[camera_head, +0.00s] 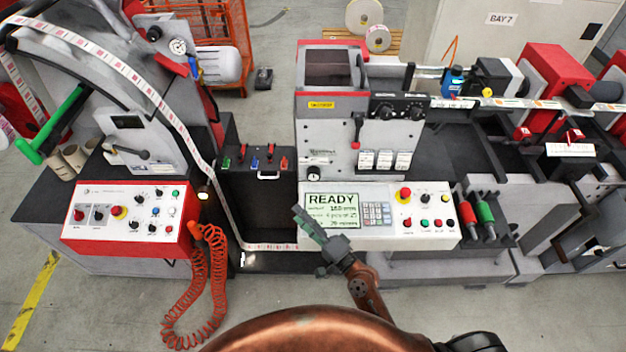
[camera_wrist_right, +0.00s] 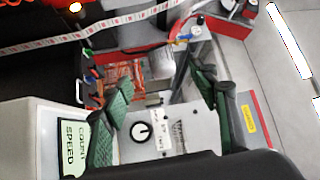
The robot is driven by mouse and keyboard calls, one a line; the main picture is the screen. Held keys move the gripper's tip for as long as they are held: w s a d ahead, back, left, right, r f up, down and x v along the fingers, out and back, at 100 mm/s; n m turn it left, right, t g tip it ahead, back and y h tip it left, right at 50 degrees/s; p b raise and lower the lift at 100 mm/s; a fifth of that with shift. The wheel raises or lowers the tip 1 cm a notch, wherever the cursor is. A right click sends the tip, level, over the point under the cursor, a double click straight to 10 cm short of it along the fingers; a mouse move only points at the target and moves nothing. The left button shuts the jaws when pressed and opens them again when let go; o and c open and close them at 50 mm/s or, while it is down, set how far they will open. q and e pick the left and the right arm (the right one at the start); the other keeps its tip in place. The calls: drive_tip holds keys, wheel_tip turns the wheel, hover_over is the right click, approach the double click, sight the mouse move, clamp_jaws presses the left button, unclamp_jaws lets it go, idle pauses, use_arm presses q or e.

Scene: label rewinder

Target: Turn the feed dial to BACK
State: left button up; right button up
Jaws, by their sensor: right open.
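A round black dial (camera_head: 313,173) sits low on the grey front of the central machine, above the display panel, with a small label over it. The right wrist view shows the dial (camera_wrist_right: 141,133) with a light pointer mark and small labels beside it that I cannot read. My right gripper (camera_head: 318,228) is in front of the display panel, below the dial and apart from it. In the right wrist view its green fingers (camera_wrist_right: 165,85) are spread with nothing between them, and the dial lies beyond them. My left gripper is not in view.
The display (camera_head: 332,212) reads READY and stands beside a keypad (camera_head: 376,213) and coloured buttons. A label web (camera_head: 225,205) runs down left of the display. A red-and-white control box (camera_head: 130,213) with a coiled orange cable (camera_head: 208,285) is further left. Floor is clear in front.

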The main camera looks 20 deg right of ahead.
sight(313, 177)
drive_tip(key=w+d+r+m+t+h, duration=0.35)
drive_tip(key=w+m+h, duration=0.45)
drive_tip(key=m, duration=0.9)
drive_tip(key=d+f+m+g+h, duration=0.1)
drive_tip(key=f+m+h, duration=0.1)
drive_tip(key=m, duration=0.1)
drive_tip(key=w+d+f+m+g+h, duration=0.1)
drive_tip(key=f+m+h, duration=0.1)
drive_tip(key=f+m, duration=0.1)
drive_tip(key=f+m+g+h, duration=0.1)
drive_tip(key=f+m+h, duration=0.1)
drive_tip(key=f+m, duration=0.1)
drive_tip(key=shift+w+d+h, duration=0.3)
drive_tip(key=shift+d, duration=0.1)
drive_tip(key=x, duration=0.7)
drive_tip(key=shift+w+d+f+p, duration=0.15)
drive_tip(key=shift+w+f+p, duration=0.1)
drive_tip(key=shift+p, duration=0.1)
drive_tip(key=shift+c, duration=0.2)
drive_tip(key=c, duration=1.1)
